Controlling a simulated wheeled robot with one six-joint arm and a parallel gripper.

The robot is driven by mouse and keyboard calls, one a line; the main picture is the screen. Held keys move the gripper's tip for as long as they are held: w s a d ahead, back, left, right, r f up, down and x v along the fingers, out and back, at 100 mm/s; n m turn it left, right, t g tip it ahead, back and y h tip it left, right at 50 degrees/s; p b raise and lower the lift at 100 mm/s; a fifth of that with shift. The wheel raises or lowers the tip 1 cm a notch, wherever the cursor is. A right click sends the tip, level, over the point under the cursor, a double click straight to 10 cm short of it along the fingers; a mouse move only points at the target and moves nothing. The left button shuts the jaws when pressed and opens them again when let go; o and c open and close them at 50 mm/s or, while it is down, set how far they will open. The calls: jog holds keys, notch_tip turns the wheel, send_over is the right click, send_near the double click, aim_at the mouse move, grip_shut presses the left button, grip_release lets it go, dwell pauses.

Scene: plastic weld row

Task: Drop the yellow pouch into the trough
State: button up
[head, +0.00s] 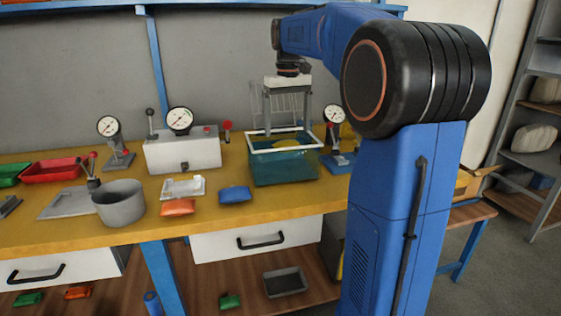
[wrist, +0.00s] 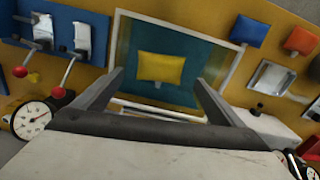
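The trough (head: 284,170) is a teal, see-through tank with a pale rim, standing on the yellow bench. In the wrist view the trough (wrist: 205,58) lies beyond my fingers. The yellow pouch (wrist: 161,67) shows inside its outline, flat and apart from both fingers. In the head view the yellow pouch (head: 287,144) is partly visible within the rim. I cannot tell whether it rests on the bottom or floats. My gripper (head: 287,118) is above the trough, pointing down. In the wrist view my gripper (wrist: 157,86) has its fingers spread wide with nothing between them.
A white box with a gauge (head: 183,150) stands left of the trough, and a gauge on a blue stand (head: 340,160) stands right. A blue pouch (head: 235,194), an orange pouch (head: 178,207), a white tray (head: 183,187) and a grey pot (head: 120,203) are on the bench.

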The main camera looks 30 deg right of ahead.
jog(key=shift+r, duration=0.1)
notch_tip(320, 180, up, 17)
dwell(0.8)
jog(key=shift+r, duration=0.1)
jog(key=s+a+f+t, duration=0.1)
jog(key=s+a+f, duration=0.4)
jog(key=s+f, duration=0.5)
jog(key=s+a+f+n+t, duration=0.1)
jog(key=s+a+f, duration=0.4)
jog(key=s+f, duration=0.5)
jog(key=s+a+f+t, duration=0.2)
jog(key=s+a+f, duration=0.3)
jog(key=s+f, duration=0.5)
notch_tip(320, 180, down, 8)
jog(key=shift+s+a+r+n+t, duration=0.1)
jog(key=shift+s+a+n+t, duration=0.2)
jog(key=shift+a+n+t, duration=0.1)
